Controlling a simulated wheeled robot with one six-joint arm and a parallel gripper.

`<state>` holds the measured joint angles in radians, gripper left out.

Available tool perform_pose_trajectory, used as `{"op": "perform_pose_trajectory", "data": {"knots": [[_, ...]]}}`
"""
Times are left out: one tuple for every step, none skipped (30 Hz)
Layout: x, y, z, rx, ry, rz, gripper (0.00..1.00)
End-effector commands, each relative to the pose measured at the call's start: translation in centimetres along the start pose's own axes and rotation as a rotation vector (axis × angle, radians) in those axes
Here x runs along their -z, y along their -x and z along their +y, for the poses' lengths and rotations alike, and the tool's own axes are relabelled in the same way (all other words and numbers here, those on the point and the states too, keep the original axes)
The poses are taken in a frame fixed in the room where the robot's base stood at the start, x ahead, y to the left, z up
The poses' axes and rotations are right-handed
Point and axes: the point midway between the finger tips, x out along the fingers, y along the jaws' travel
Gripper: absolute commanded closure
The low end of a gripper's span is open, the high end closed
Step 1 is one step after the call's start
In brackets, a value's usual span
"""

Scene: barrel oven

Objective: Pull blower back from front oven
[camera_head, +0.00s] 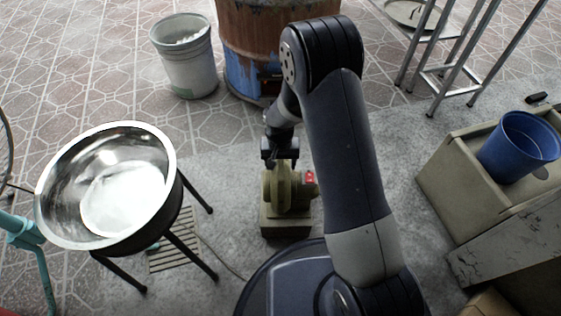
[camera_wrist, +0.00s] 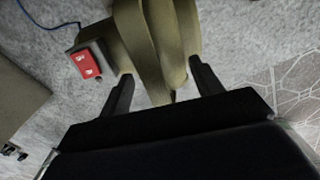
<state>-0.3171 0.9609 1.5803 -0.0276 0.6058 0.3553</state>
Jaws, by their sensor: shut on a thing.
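The olive-green blower (camera_head: 285,188) stands on its block-like base (camera_head: 286,228) on the grey floor in the head view. A red switch box (camera_wrist: 87,64) is on its side. My gripper (camera_head: 281,153) reaches its top from the oven side. In the wrist view my two dark fingers (camera_wrist: 164,85) sit on either side of the blower's rounded housing (camera_wrist: 150,35), shut on it. The rusty barrel oven (camera_head: 250,40), with blue patches, stands behind the blower at the top of the head view, partly hidden by my arm. A floor gap separates the blower from the oven.
A grey bucket (camera_head: 187,65) stands left of the oven. A steel bowl on a black-legged stand (camera_head: 110,190) is at left, near a floor grate (camera_head: 173,252). A beige box with a blue bucket (camera_head: 515,145) is at right. Metal stand legs (camera_head: 450,70) are at upper right.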

Motion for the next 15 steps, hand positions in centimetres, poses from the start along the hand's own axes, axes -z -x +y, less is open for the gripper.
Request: {"op": "perform_pose_trajectory", "data": {"knots": [[0.33,0.49,-0.1,0.003,0.0,0.009,0.79],[0.33,0.5,-0.1,0.003,0.0,0.009,0.79],[0.33,0.5,-0.1,0.003,0.0,0.009,0.79],[0.33,0.5,-0.1,0.003,0.0,0.009,0.79],[0.33,0.5,-0.1,0.003,0.0,0.009,0.79],[0.32,0.5,-0.1,0.003,0.0,0.009,0.79],[0.32,0.49,-0.1,0.003,0.0,0.009,0.79],[0.32,0.48,-0.09,0.003,0.0,0.009,0.79],[0.32,0.45,-0.09,0.003,0.0,0.009,0.79],[0.32,0.42,-0.09,0.003,0.0,0.009,0.79],[0.31,0.39,-0.09,0.003,0.0,0.009,0.79],[0.31,0.33,-0.09,0.003,0.0,0.009,0.79],[0.31,0.28,-0.09,0.003,0.0,0.009,0.79],[0.31,0.23,-0.09,0.003,0.0,0.009,0.79],[0.31,0.15,-0.09,0.003,0.0,0.009,0.79]]}}
